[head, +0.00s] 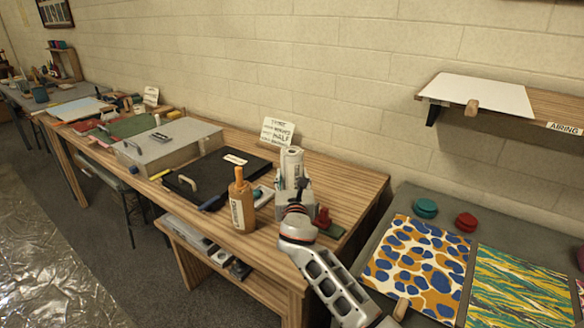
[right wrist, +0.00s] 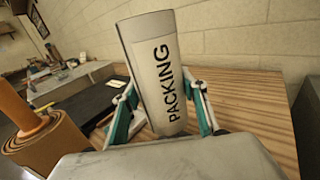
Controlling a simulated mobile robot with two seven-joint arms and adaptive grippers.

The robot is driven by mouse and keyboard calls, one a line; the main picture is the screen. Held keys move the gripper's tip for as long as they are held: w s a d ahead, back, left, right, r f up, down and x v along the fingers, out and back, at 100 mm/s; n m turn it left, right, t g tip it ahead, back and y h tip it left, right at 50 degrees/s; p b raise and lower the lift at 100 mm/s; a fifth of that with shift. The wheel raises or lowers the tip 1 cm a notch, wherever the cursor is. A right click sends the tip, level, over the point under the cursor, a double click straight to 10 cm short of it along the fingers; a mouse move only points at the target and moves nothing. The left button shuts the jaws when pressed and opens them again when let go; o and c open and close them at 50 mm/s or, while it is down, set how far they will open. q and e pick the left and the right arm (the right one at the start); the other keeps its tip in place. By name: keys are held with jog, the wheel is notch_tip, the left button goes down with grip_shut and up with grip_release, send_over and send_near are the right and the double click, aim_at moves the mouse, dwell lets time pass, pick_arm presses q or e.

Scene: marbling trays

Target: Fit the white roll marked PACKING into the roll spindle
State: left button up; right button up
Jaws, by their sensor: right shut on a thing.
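The roll's lower end is hidden by the gripper. A brown roll (head: 242,210) with a narrower orange-brown post on top stands to the left; it also shows in the right wrist view (right wrist: 48,147). I cannot tell for certain which thing is the roll spindle. My left gripper is out of view.
A black tray (head: 217,177) with a handle and a grey box (head: 168,150) lie to the left on the wooden table (head: 345,183). A written card (head: 278,132) stands behind. Patterned sheets (head: 417,265) lie on the grey table at right. The table's back right is clear.

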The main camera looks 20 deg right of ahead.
jog(key=shift+f+b, duration=1.8)
jog(key=shift+f, duration=0.95)
jog(key=o, duration=1.2)
jog(key=shift+o, duration=0.2)
jog(key=v, duration=1.2)
jog(key=shift+a+f, duration=0.1)
